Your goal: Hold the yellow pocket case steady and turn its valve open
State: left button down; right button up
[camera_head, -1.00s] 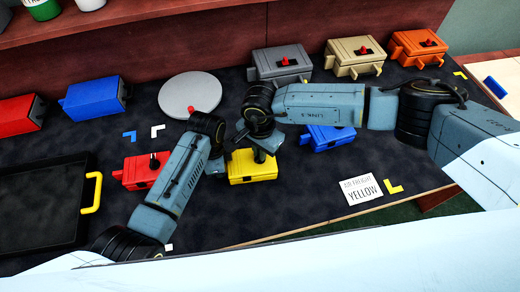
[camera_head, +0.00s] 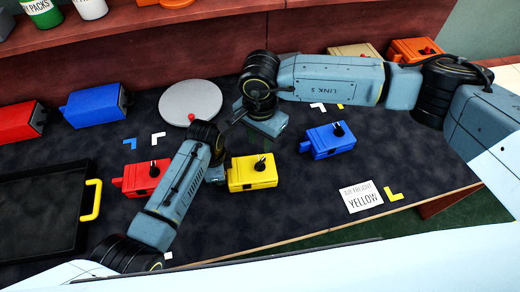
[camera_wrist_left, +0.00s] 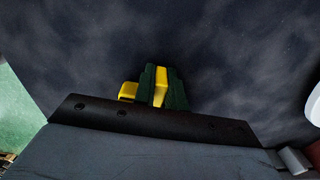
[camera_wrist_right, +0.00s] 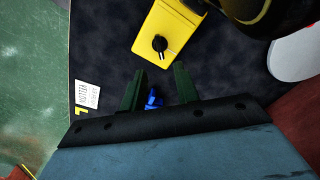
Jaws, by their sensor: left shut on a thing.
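The yellow pocket case (camera_head: 252,174) sits on the dark worktop with its black valve (camera_head: 262,161) on top. In the right wrist view the case (camera_wrist_right: 168,25) shows its round valve (camera_wrist_right: 159,44) with a pale pointer line; I cannot tell if it is open. My left gripper (camera_head: 222,174) is at the case's left end. In the left wrist view its green fingers (camera_wrist_left: 163,72) are shut on a yellow part of the case. My right gripper (camera_head: 270,128) is above and behind the case. Its fingers (camera_wrist_right: 159,70) are apart and empty, clear of the valve.
A red case (camera_head: 146,179) stands left of the yellow one, a blue case (camera_head: 328,143) to its right. A round grey disc (camera_head: 190,97) lies behind. A black tray with a yellow handle (camera_head: 92,200) is at left. A label card (camera_head: 361,195) lies at front right.

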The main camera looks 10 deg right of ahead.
jog(key=shift+r, duration=1.45)
